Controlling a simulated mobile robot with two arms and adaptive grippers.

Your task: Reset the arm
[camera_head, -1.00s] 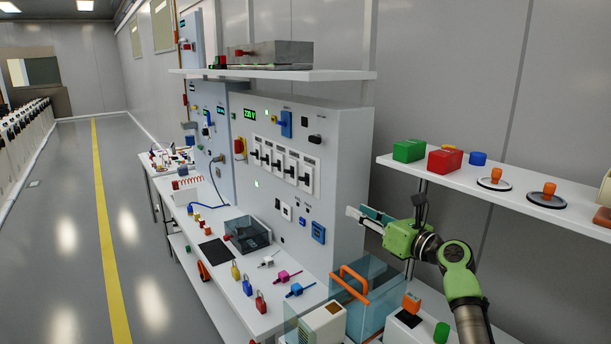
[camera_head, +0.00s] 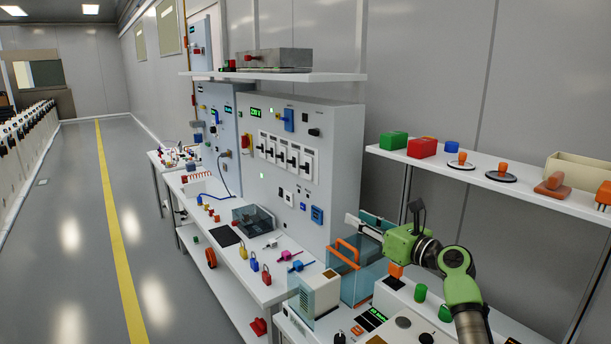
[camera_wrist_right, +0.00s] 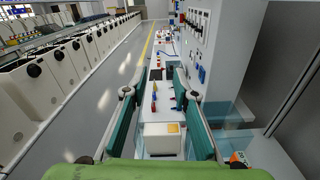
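My right arm comes in from the lower right of the head view, in green and dark metal. Its gripper (camera_head: 360,219) points left, in front of the right end of the grey panel cabinet (camera_head: 343,165). In the right wrist view the two teal-padded fingers (camera_wrist_right: 154,88) stand wide apart with nothing held between them. The bench and a beige box show beyond and between them. My left arm and gripper are in neither view.
Below the gripper are a clear blue bin with an orange handle (camera_head: 348,252) and a beige box (camera_head: 320,291). A wall shelf (camera_head: 480,181) with red and green blocks stands to the right. The bench (camera_head: 262,295) holds padlocks. The aisle floor (camera_head: 70,230) at left is clear.

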